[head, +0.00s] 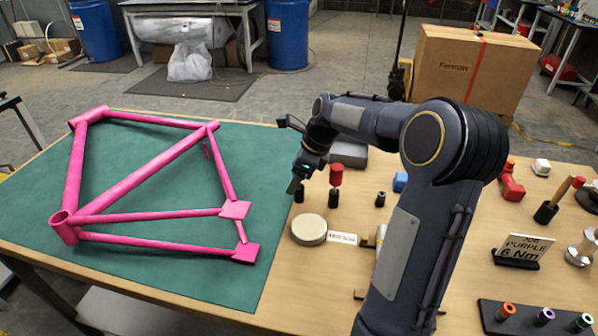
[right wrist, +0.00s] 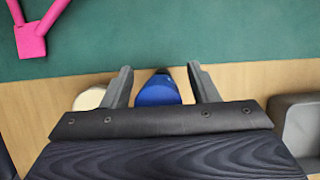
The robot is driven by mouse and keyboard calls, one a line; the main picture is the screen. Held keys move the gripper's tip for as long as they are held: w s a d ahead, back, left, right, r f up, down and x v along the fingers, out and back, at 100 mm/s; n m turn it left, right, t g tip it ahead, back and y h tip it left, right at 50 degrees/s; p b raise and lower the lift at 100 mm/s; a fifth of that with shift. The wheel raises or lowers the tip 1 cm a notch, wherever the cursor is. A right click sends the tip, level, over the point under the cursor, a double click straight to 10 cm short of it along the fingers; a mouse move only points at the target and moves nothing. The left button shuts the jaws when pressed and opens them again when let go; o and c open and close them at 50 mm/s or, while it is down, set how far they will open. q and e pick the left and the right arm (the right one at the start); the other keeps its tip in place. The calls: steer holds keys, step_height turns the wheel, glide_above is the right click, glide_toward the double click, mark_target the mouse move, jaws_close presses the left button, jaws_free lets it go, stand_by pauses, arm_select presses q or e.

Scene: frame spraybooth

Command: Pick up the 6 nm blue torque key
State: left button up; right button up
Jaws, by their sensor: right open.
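My right gripper (head: 296,186) points down over the wooden bench by the edge of the green mat. In the right wrist view my right gripper (right wrist: 160,85) is open, and a blue rounded handle (right wrist: 157,90), likely the blue torque key, sits between its fingers, with no clear grip on it. In the head view the gripper hides the blue handle; only a dark lower piece (head: 299,195) shows beneath. A red-topped key (head: 336,176) stands just right of it. No 6 Nm marking is readable on the blue one. My left gripper is out of view.
A cream disc (head: 308,229) lies in front of the gripper. A grey box (head: 348,153) stands behind, and a small blue item (head: 400,181) lies farther right. A pink frame (head: 150,190) lies on the green mat (head: 190,270).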

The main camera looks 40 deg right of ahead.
steer(key=c, duration=1.1)
steer(key=shift+r, duration=0.1)
